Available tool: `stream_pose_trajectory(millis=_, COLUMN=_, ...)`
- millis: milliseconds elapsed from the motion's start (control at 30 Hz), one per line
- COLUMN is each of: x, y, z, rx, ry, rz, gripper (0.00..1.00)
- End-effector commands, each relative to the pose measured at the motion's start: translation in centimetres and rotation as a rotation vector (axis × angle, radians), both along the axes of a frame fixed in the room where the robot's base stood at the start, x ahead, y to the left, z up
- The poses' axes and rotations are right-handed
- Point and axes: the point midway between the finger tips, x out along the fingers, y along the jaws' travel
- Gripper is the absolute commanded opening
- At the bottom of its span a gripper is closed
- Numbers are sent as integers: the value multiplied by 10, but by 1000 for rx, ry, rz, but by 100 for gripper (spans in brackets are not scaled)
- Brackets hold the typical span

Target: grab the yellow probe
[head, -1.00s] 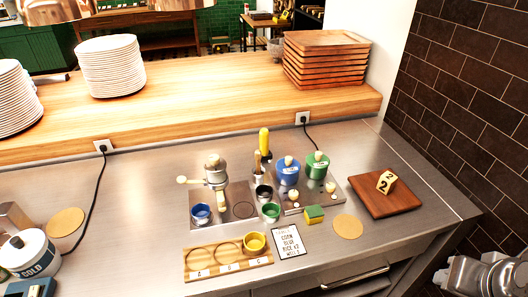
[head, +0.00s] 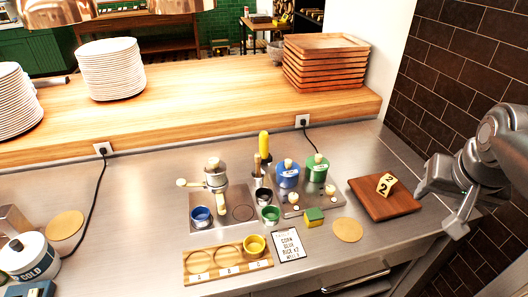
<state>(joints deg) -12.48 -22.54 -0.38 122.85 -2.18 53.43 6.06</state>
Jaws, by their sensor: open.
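The yellow probe (head: 264,144) stands upright at the back of the steel counter, its yellow handle up. Its lower part is in a dark holder and is partly hidden by a brown-handled tool (head: 257,166) in front of it. My gripper (head: 443,206) is at the right edge of the view, past the wooden board. Its fingers are apart with nothing between them. It is well to the right of the probe and not touching anything.
Blue (head: 288,174) and green (head: 317,167) lidded pots stand just right of the probe. A metal dispenser (head: 215,173) is to its left. A wooden board (head: 384,205) with a numbered block lies between the pots and my gripper. The counter's left middle is clear.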

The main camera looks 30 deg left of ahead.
Motion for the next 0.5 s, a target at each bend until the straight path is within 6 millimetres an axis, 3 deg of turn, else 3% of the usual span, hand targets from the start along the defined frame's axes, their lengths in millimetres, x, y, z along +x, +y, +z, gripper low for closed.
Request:
stream_pose_trajectory(millis=33, x=17, y=16, z=4, rx=-1, ry=8, rz=22, gripper=56)
stream_pose_trajectory(millis=200, x=68, y=69, z=14, rx=-2, ry=21, rz=75, gripper=56)
stream_pose_trajectory(millis=367, x=111, y=129, z=13, rx=-5, ry=33, rz=127, gripper=56)
stream_pose_trajectory(millis=500, x=141, y=189, z=5, rx=-11, ry=41, rz=170, gripper=56)
